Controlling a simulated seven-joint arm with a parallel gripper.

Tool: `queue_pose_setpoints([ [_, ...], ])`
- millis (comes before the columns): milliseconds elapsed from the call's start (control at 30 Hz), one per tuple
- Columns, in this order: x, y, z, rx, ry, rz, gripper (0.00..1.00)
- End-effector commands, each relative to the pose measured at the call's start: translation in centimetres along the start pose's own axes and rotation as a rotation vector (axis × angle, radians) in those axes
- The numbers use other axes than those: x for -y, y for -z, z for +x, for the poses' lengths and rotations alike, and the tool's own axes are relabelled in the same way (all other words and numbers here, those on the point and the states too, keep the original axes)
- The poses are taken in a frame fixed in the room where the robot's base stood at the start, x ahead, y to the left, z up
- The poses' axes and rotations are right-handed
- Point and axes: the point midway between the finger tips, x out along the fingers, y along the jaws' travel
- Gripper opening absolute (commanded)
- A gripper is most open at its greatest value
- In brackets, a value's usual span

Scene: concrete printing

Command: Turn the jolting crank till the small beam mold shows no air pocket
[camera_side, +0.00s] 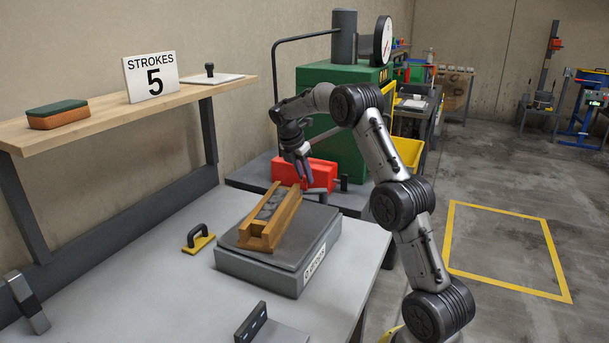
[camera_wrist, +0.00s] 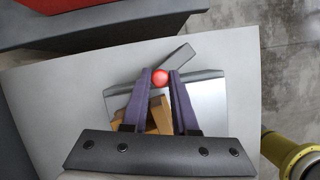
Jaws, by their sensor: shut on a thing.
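The small beam mold (camera_side: 284,218) is a wooden trough on the dark top of the grey jolting table (camera_side: 255,268). Grey concrete (camera_side: 272,203) with darker patches shows inside it; I cannot tell if any patch is an air pocket. My gripper (camera_side: 306,183) is at the far end of the jolting table. In the wrist view, my gripper (camera_wrist: 160,77) is shut on the red ball knob of the crank (camera_wrist: 160,77), and its grey arm (camera_wrist: 178,57) slants up to the right. The mold (camera_wrist: 156,117) shows partly between the fingers.
A card (camera_side: 153,78) reading "STROKES 5" stands on the wooden shelf (camera_side: 110,110) with a sponge (camera_side: 57,114). A yellow float (camera_side: 199,242) lies left of the jolting table. A red box (camera_side: 322,174) by the green machine (camera_side: 330,110) is behind my gripper.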

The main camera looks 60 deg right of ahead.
Motion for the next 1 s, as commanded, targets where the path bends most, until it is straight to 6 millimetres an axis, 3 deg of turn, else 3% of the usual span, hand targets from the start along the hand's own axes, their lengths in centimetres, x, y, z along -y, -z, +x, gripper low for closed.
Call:
queue_pose_setpoints([
  [533, -0.4, -0.3, 0.1, 0.0, 0.025, 0.061, 0.0],
  [1000, -1.7, -2.0, 0.8, 0.0, 0.164, 0.406, 0.0],
])
